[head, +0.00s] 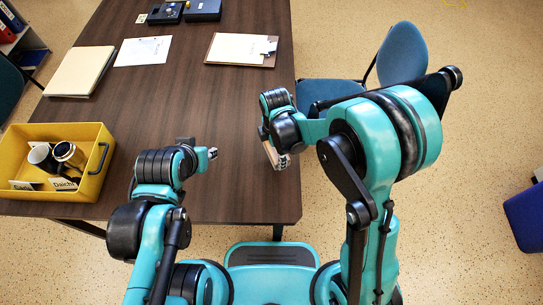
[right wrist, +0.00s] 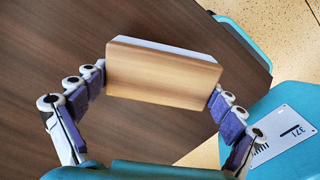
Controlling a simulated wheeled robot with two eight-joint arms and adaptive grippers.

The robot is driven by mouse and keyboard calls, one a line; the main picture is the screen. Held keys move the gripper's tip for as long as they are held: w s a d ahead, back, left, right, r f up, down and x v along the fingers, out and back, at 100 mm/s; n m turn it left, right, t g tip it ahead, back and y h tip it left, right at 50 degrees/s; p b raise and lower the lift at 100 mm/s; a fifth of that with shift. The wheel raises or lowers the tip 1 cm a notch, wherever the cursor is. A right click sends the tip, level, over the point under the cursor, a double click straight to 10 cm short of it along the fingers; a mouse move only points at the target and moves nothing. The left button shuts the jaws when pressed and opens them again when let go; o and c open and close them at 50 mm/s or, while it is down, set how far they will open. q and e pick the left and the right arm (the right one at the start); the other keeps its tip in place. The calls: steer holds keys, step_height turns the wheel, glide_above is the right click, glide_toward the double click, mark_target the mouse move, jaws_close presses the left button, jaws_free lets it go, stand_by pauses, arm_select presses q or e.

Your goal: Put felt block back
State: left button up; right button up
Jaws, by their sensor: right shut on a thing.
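The felt block (right wrist: 163,72) has a light wood face and a pale layer along its upper edge in the right wrist view. My right gripper (right wrist: 160,85) is shut on it, with one finger against each short end. In the head view my right gripper (head: 277,160) is over the right edge of the table, and only a narrow pale strip of the block shows there. My left gripper (head: 210,154) is over the table's near part; its fingers are too small to judge.
A yellow bin (head: 95,135) with mugs and name cards stands on the dark table (head: 190,100) at the left. A clipboard (head: 240,50), a paper sheet (head: 143,51), a folder (head: 78,72) and dark boxes (head: 203,10) lie farther back. A blue chair (head: 402,55) is at right.

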mark_target(270, 155)
steer(key=shift+w+a+f+b, duration=0.3)
steer(key=shift+w+a+f, duration=0.45)
steer(key=shift+w, duration=0.2)
steer(key=shift+d+f+b, duration=0.1)
steer(key=shift+f+b, duration=0.75)
steer(key=shift+f, duration=1.05)
steer(key=shift+f, duration=0.2)
steer(key=o, duration=0.8)
steer(key=shift+c, duration=0.2)
steer(key=shift+r, duration=0.15)
